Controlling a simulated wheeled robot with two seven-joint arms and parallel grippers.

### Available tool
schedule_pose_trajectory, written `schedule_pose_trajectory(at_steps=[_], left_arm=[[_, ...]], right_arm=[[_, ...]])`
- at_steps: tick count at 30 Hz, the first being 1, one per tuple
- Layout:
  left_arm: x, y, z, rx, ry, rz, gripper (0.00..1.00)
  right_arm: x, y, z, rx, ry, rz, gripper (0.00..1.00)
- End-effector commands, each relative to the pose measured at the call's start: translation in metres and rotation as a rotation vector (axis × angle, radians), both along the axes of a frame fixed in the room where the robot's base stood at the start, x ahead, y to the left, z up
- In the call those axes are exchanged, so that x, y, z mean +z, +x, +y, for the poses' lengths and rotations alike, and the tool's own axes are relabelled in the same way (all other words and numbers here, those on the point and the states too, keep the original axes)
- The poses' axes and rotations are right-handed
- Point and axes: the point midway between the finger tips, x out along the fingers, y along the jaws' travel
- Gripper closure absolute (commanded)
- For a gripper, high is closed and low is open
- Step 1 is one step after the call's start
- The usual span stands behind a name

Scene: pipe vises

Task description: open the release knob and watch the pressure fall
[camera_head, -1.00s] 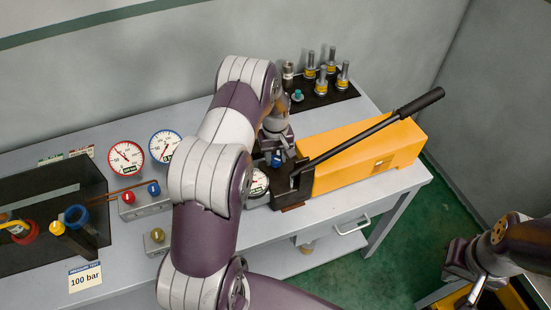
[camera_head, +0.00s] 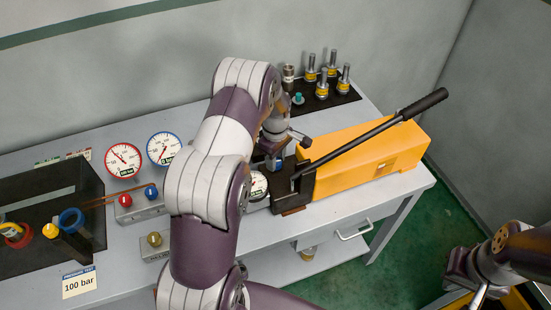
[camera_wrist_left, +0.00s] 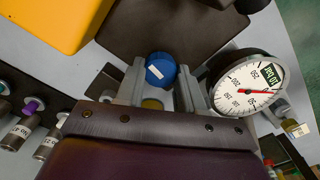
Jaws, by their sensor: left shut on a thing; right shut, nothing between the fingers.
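The blue release knob (camera_wrist_left: 160,70) sits between the two fingers of my left gripper (camera_wrist_left: 160,88), which is shut on it. In the head view, my left gripper (camera_head: 274,163) reaches down to the black front block of the yellow pump. The pump's white gauge (camera_wrist_left: 245,88) is beside the gripper, with a red needle; part of its rim is shaded. The gauge (camera_head: 258,186) is partly hidden behind my left arm in the head view. My right gripper (camera_head: 468,290) is shut and empty at the lower right, clear of the bench.
The yellow pump (camera_head: 370,158) carries a long black lever (camera_head: 370,134) slanting up to the right. A red-rimmed gauge (camera_head: 125,160) and a blue-rimmed gauge (camera_head: 164,148) stand at left. Several fittings stand on a black mat (camera_head: 345,97). A card (camera_head: 81,283) reads 100 bar.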

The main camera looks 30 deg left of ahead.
Motion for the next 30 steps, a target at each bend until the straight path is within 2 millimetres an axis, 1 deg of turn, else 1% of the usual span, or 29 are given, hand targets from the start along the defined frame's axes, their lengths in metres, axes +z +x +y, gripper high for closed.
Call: schedule_pose_trajectory(at_steps=[16, 17, 18, 19, 27, 30], left_arm=[[0.0015, 0.0013, 0.0, 0.02, 0.0, -0.004, 0.93], [0.0016, 0.0013, 0.0, 0.02, 0.0, -0.004, 0.53], [0.0015, 0.0012, -0.0001, 0.02, 0.001, -0.003, 0.4], [0.0014, 0.0011, -0.0001, 0.02, 0.001, -0.003, 0.37], [0.0014, 0.0007, 0.0, 0.02, 0.001, -0.002, 0.37], [0.0102, 0.0015, 0.0002, 0.02, 0.001, -0.004, 0.37]], right_arm=[[-0.0004, 0.0, 0.0, 0.0, 0.0, 0.0, 1.0], [-0.0004, 0.0, 0.0, 0.0, 0.0, 0.0, 1.0], [-0.0004, 0.0, 0.0, 0.0, 0.0, 0.0, 1.0], [-0.0004, 0.0, 0.0, 0.0, 0.0, 0.0, 1.0], [-0.0011, 0.0, 0.0, 0.0, 0.0, 0.0, 1.0], [-0.0058, 0.0001, 0.0, 0.0, 0.0, 0.0, 1.0]])
